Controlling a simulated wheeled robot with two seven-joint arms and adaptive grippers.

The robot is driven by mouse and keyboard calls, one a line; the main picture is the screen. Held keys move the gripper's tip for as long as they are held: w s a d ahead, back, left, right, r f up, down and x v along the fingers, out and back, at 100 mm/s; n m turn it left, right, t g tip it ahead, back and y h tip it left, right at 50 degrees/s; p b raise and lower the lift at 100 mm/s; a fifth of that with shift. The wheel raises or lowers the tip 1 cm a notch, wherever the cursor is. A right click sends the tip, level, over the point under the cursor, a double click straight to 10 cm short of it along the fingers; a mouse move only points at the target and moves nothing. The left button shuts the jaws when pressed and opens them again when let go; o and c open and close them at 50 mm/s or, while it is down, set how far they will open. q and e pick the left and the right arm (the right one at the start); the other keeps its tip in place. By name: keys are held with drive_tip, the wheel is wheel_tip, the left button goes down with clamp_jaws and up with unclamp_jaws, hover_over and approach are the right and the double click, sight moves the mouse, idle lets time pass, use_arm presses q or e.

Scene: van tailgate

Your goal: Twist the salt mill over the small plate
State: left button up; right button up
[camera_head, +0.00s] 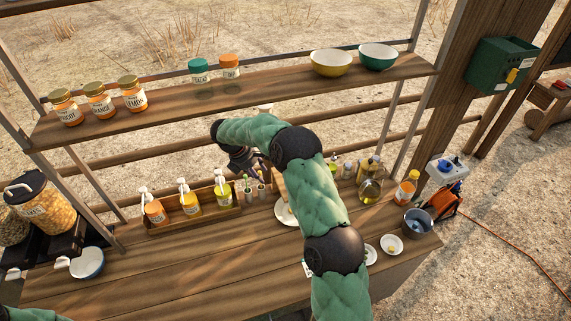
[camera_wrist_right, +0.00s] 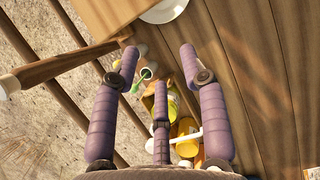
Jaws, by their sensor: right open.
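My right gripper (camera_head: 246,160) is above the back of the counter, partly hidden behind my own arm. In the right wrist view its fingers (camera_wrist_right: 159,58) are spread, with nothing held between them. A wooden piece (camera_head: 280,184) stands by a round white plate (camera_head: 287,213) close to my gripper; both show at the top of the wrist view, the wood (camera_wrist_right: 104,14) and the plate (camera_wrist_right: 166,11). I cannot tell whether the wood is the salt mill. Two small white dishes, one (camera_head: 391,244) with something yellow, the other (camera_head: 370,256) beside my arm, sit at right. My left gripper is out of view.
A wooden tray (camera_head: 195,221) of pump bottles and small cups with green items (camera_head: 248,187) are near my gripper. Oil bottles (camera_head: 371,185) and a metal pot (camera_head: 417,222) stand at right. A shelf (camera_head: 230,88) with jars and bowls runs above.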

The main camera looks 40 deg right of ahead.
drive_tip(key=s+d+p, duration=0.1)
drive_tip(key=d, duration=0.3)
drive_tip(key=s+d+f, duration=0.1)
drive_tip(key=s+d, duration=0.1)
drive_tip(key=d, duration=0.2)
drive_tip(key=s+d+p, duration=0.1)
drive_tip(key=d, duration=0.2)
drive_tip(key=shift+s+d+f+p, duration=0.15)
drive_tip(key=shift+d+f+p, duration=0.1)
drive_tip(key=shift+d+p, duration=0.15)
drive_tip(key=shift+d+f, duration=0.25)
drive_tip(key=shift+f, duration=0.4)
drive_tip(key=shift+c, duration=0.3)
clamp_jaws()
